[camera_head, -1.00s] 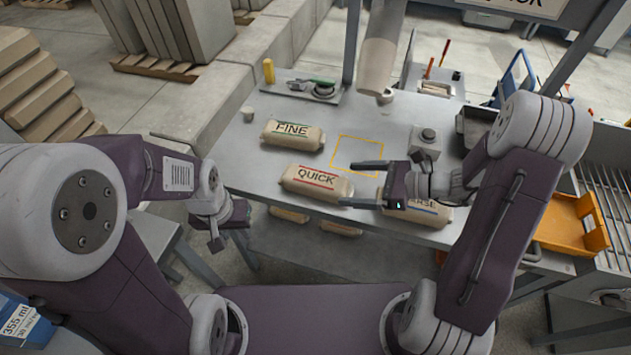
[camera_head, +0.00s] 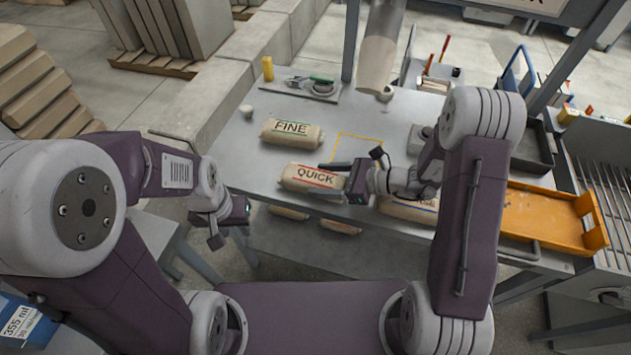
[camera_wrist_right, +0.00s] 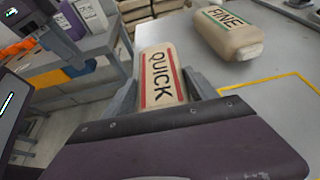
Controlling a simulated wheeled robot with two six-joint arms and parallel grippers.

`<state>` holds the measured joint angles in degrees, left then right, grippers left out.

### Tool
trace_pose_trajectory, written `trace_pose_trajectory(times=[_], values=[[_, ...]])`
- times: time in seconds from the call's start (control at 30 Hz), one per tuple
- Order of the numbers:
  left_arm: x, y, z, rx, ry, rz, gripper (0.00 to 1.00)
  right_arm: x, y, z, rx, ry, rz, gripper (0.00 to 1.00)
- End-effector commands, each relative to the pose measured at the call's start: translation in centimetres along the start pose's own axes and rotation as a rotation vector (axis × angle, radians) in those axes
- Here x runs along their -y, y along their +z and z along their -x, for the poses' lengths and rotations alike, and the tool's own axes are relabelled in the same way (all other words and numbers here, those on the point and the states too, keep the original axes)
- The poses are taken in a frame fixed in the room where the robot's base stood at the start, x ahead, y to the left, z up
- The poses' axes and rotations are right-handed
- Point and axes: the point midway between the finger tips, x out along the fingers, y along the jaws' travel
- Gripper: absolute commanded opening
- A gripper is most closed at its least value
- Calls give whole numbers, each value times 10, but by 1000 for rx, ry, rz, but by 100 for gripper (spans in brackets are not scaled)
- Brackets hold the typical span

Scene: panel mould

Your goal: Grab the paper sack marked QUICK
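The QUICK paper sack (camera_head: 312,178), tan with a red line, lies flat on the grey table. It also shows in the right wrist view (camera_wrist_right: 161,80). My right gripper (camera_head: 331,181) is open at the sack's right end. In the wrist view its fingers (camera_wrist_right: 162,88) stand one on each side of the sack; contact on either side is not clear. The gripper body hides the near end. My left gripper (camera_head: 229,232) is empty beyond the table's left front edge, its fingers apart.
The FINE sack (camera_head: 292,134) lies behind, apart from the QUICK sack. Another sack (camera_head: 408,210) lies to the right, partly under my right arm. A yellow outlined square (camera_head: 357,136) marks bare table. An orange tray (camera_head: 545,215) sits at right; a white cup (camera_head: 246,111) stands at left.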

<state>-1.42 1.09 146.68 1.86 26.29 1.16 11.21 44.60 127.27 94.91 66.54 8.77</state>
Motion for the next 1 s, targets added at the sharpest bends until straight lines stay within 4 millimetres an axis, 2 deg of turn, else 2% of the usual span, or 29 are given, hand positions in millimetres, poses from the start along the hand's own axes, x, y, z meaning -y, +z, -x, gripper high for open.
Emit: trace_pose_trajectory(times=[0.03,0.2,0.23,0.53,0.77,0.87,1.0], values=[[0,0,0,0,0,0,36,0,0,0,0,0,0,49],[0,0,0,0,0,0,36,0,0,0,0,0,0,2],[0,0,0,0,0,0,36,0,0,0,0,0,0,0],[0,0,0,0,0,0,36,0,4,1,3,-1,2,0],[0,0,3,0,0,0,36,1,26,10,3,-1,6,0],[0,0,5,0,0,0,36,1,40,17,4,-2,5,0],[0,-1,6,0,0,0,36,-3,43,43,4,-5,1,0]])
